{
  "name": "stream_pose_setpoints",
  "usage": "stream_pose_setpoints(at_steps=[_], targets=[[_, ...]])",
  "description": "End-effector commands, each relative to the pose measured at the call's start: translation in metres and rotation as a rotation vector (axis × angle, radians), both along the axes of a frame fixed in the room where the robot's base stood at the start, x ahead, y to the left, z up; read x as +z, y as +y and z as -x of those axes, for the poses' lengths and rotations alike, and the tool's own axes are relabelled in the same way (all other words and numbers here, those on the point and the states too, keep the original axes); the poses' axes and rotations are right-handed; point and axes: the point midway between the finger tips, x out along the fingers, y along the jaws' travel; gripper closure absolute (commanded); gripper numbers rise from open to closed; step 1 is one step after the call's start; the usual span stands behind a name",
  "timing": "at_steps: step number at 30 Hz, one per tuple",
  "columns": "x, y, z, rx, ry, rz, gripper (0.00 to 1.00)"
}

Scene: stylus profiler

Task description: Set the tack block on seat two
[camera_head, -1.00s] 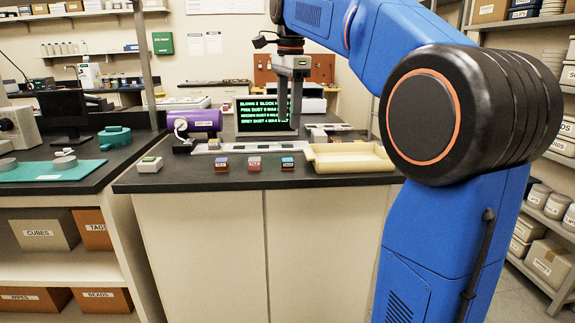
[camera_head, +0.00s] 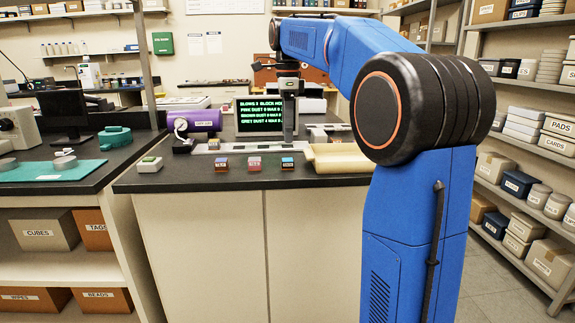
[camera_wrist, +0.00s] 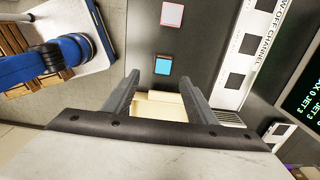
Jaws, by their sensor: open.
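Three small blocks stand in a row near the bench's front edge: a dark one (camera_head: 222,164), a pink-topped one (camera_head: 254,164) and a blue-topped one (camera_head: 287,163). I cannot tell which is the tack block. My gripper (camera_head: 288,137) is above the bench behind them, in front of the screen. In the wrist view my gripper (camera_wrist: 159,88) is open and empty, with the cream tray (camera_wrist: 158,107) seen between its fingers. The blue block (camera_wrist: 163,65) and pink block (camera_wrist: 172,14) lie beyond the fingertips. A pale strip marked "OFF CHANNEL" (camera_wrist: 243,62) has several dark square spots; no seat number is readable.
The cream tray (camera_head: 342,158) sits right of the blocks. A green-lettered screen (camera_head: 262,118) and a purple cylinder (camera_head: 200,121) stand behind. A small white box with a green top (camera_head: 150,164) is at the left front corner. The black bench front is otherwise clear.

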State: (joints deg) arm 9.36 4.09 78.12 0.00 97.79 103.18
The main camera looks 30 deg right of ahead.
Motion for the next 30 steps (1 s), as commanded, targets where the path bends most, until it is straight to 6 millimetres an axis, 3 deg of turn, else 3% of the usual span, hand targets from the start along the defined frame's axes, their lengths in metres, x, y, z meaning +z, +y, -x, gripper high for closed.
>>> stream_pose_setpoints(at_steps=[3,13,22,30], targets=[[-0.019,0.0,0.001,0.0,0.003,0.0,0.48],[-0.041,-0.001,-0.001,0.0,0.001,0.0,0.48],[-0.079,-0.003,-0.006,0.001,0.002,0.0,0.48],[-0.087,-0.003,-0.006,0.001,0.0,0.0,0.48]])
